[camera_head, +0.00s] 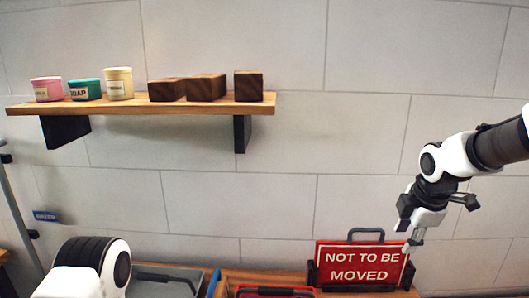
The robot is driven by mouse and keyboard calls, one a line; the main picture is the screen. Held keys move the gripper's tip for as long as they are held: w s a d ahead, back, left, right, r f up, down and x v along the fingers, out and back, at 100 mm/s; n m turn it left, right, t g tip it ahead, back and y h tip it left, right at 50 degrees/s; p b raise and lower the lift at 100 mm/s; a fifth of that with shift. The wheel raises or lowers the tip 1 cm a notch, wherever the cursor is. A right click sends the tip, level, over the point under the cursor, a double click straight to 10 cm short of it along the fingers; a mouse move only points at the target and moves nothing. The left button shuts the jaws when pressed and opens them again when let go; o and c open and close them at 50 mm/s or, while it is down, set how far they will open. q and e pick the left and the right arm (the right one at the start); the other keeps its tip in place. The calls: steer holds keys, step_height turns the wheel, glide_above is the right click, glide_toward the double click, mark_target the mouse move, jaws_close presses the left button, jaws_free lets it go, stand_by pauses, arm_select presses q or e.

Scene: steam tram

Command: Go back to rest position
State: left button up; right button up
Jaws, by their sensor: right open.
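My right gripper (441,222) comes in from the right edge, with its fingers spread apart and nothing between them. One finger points down in front of the right edge of a red sign (362,262) reading "NOT TO BE MOVED"; I cannot tell whether they touch. A white and black joint of my left arm shows at the lower left, but the left gripper itself is not in view.
A wooden wall shelf (140,108) holds a pink jar (47,90), a green jar (85,91), a cream jar (119,84) and dark wooden blocks (206,88). A red container (250,291) shows at the bottom edge. The wall between shelf and sign is bare.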

step_height(320, 180, down, 14)
steer(key=s+g+b, duration=0.2)
steer(key=g, duration=0.1)
steer(key=s+a+f+m+g+b, duration=0.1)
steer(key=s+a+f+g, duration=0.1)
steer(key=s+f, duration=0.8)
steer(key=s+a+f+g+b, duration=0.15)
steer(key=s+f, duration=0.45)
steer(key=f, duration=0.7)
steer(key=s+a+f+m+g+b, duration=0.1)
steer(key=s+f+m, duration=0.45)
steer(key=s, duration=0.45)
steer(key=s+a+f+m+b, duration=0.1)
steer(key=s+f+m, duration=0.4)
steer(key=s, duration=0.4)
steer(key=w+m+t, duration=0.2)
steer(key=m, duration=0.1)
steer(key=w+m+t, duration=0.1)
steer(key=w+m, duration=0.1)
steer(key=m, duration=0.1)
steer(key=shift+w+d+t, duration=0.1)
steer(key=shift+t, duration=0.25)
